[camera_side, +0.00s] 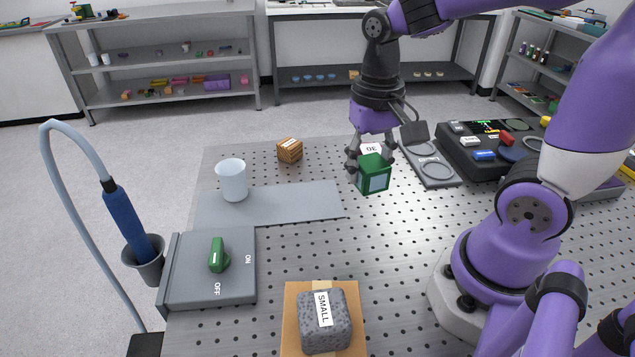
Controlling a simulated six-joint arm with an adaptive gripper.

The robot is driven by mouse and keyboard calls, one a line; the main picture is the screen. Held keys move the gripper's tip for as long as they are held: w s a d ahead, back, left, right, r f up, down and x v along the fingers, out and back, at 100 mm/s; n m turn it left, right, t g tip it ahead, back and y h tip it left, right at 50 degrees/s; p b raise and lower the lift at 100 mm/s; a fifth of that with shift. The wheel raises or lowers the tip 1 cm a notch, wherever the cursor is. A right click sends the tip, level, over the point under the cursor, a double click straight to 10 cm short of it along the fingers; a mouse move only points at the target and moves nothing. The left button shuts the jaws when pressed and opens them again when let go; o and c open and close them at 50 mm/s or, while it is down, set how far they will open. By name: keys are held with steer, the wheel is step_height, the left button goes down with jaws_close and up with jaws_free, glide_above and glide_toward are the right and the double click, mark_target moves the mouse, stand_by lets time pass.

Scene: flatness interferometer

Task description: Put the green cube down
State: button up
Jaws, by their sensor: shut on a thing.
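The green cube (373,176) has a pale face on its front and is held in the air above the perforated table. My gripper (369,158) is shut on it from above, with dark fingers at its sides. A white label reading "30" shows just above the cube, between the fingers. The far side of the cube is hidden.
A grey mat (290,203) lies left of the cube with a white cup (232,182) on it. A wooden block (290,150) stands behind. A switch box (209,283), a speckled grey block (324,322) and a black instrument (480,158) surround clear table (300,248).

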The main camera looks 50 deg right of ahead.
steer(key=w+a+m, duration=0.1)
steer(key=w+a, duration=0.2)
steer(key=a, duration=0.4)
steer(key=w+a+m, duration=0.1)
steer(key=w+a, duration=0.2)
steer(key=a, duration=0.4)
glide_above(289, 215)
steer(key=shift+m, duration=0.3)
steer(key=f, duration=0.6)
steer(key=shift+s+a, duration=0.1)
steer(key=shift+a, duration=0.1)
steer(key=shift+d+f, duration=0.15)
steer(key=shift+f, duration=1.95)
steer(key=shift+f, duration=0.1)
steer(key=o, duration=1.3)
steer(key=shift+f, duration=0.1)
steer(key=shift+c, duration=0.2)
